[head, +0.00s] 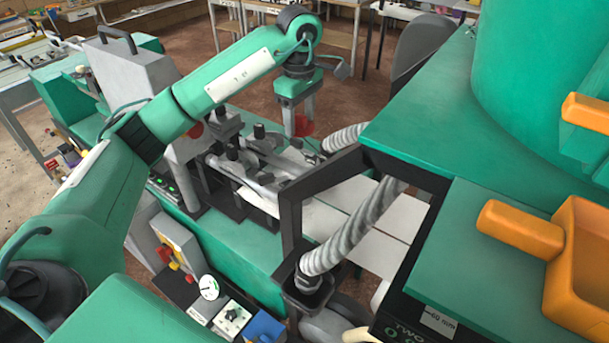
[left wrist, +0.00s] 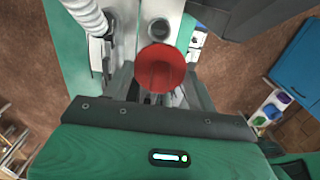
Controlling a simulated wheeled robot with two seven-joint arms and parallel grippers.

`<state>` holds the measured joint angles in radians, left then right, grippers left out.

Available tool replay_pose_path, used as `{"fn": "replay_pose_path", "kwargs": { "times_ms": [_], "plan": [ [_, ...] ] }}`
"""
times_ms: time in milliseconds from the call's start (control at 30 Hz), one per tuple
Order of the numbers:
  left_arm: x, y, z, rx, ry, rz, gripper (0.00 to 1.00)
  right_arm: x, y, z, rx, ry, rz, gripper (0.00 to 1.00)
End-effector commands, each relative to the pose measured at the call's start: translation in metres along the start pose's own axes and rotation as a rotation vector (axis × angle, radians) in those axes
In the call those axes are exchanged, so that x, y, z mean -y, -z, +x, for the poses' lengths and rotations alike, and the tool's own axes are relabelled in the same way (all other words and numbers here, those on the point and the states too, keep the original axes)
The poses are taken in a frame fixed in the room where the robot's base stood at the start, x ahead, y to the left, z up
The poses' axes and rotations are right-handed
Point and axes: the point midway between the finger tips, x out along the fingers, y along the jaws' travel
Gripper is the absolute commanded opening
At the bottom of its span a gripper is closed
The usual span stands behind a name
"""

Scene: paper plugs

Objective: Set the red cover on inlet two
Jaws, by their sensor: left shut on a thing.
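The red cover (head: 304,127) hangs under my left gripper (head: 303,122), which is shut on it above the machine. In the left wrist view the round red cover (left wrist: 160,67) sits at the end of my left gripper (left wrist: 158,93). Beyond it is a pale strip with a round grey fitting (left wrist: 158,29). I cannot tell whether this fitting is inlet two. A label reading TWO (head: 409,331) shows on a dark panel at the lower right of the head view, partly cut off. My right gripper is not in view.
Ribbed grey hoses (head: 352,228) and a dark frame (head: 291,205) stand right of the machine bed. Orange scoop-like parts (head: 520,228) lie on green surfaces at the right. A dial gauge (head: 209,287) is at the lower front. Benches line the back.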

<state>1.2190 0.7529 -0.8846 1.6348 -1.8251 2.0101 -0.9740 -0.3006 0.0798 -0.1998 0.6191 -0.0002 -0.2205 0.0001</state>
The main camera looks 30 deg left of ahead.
Motion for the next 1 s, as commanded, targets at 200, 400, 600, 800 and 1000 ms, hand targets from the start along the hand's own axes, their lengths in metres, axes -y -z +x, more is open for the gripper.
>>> {"fn": "replay_pose_path", "kwargs": {
  "times_ms": [200,400,600,800,1000],
  "plan": [
    [0.001,-0.001,0.035,0.003,0.005,0.001,0.36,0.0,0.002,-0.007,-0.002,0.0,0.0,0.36],
    [0.002,-0.001,0.067,0.004,0.005,0.001,0.36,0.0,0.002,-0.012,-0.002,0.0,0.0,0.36],
    [0.002,-0.002,0.1,0.004,0.006,0.0,0.36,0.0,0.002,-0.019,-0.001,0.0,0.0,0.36],
    [0.002,-0.001,0.131,0.002,0.004,-0.001,0.36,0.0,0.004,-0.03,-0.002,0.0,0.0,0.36],
    [0.001,0.0,0.144,0.0,0.002,0.0,0.36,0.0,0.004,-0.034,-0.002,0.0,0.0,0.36]
  ]
}}
